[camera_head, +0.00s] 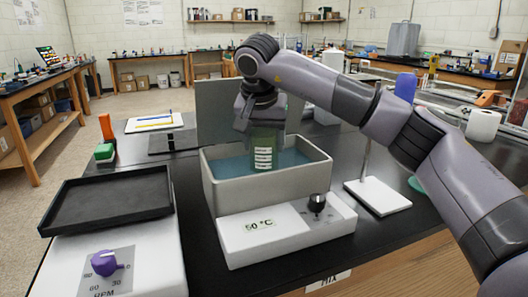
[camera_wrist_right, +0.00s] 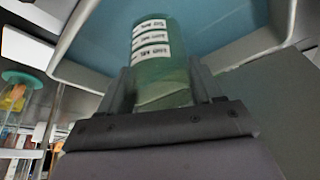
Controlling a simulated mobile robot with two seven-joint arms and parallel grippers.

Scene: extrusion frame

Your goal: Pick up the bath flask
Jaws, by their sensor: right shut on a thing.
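The bath flask (camera_head: 264,150) is a green-tinted clear vessel with a white label of graduation marks. It stands upright over the blue water of the water bath (camera_head: 222,188); its lower end is at or in the water, and I cannot tell whether it touches the bottom. My right gripper (camera_head: 262,118) reaches down from above and is shut on the flask's upper part. In the right wrist view the flask (camera_wrist_right: 165,75) sits between the two fingers (camera_wrist_right: 163,92), with the label facing the camera. My left gripper is not in view.
The bath's front panel (camera_head: 285,228) reads 50 °C and has a black knob. A shaker with a black tray (camera_head: 110,203) stands at left. A stand with a white base (camera_head: 378,196) is close on the right. The bath's raised lid (camera_head: 215,110) stands behind.

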